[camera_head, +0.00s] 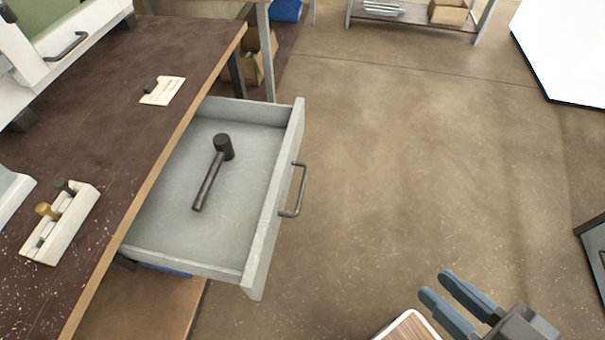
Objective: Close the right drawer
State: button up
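The drawer (262,245) is grey and pulled well out from under the brown workbench. Its front panel faces right and carries a dark bar handle (301,190). A dark mallet (209,180) lies inside on the drawer floor. My gripper (438,284) is at the lower right, above the floor and apart from the drawer. Its two blue-grey fingers are spread with a gap between them, and nothing shows between them. Only this one drawer shows in view.
A wood-topped item (410,328) is at the bottom edge, beside my gripper. Open floor (410,150) lies right of the drawer.

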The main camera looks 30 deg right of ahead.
jog(key=w+d+f+m+g, duration=0.1)
jog(key=d+f, duration=0.1)
jog(key=f, duration=0.3)
jog(key=w+d+f+m+g, duration=0.1)
jog(key=w+d+f+m, duration=0.1)
jog(key=f, duration=0.4)
jog(key=w+d+f+m+g, duration=0.1)
jog(key=d+f+g, duration=0.1)
jog(key=f, duration=0.3)
jog(key=shift+w+f+m+h+b, duration=0.15)
jog(key=shift+w+m+h+b, duration=0.15)
jog(key=shift+h+b, duration=0.1)
grip_shut()
jog(key=w+d+f+m+g+y+b, duration=0.15)
jog(key=w+d+f+m+y, duration=0.25)
jog(key=w+f, duration=0.5)
jog(key=w+d+r+t+y, duration=0.2)
jog(key=w+d+r+y, duration=0.4)
jog(key=w+r+y, duration=0.35)
jog(key=w+a+f+h+p, duration=0.1)
jog(key=w+a+f+p, duration=0.1)
jog(key=w+a, duration=0.8)
jog(key=shift+w, duration=0.4)
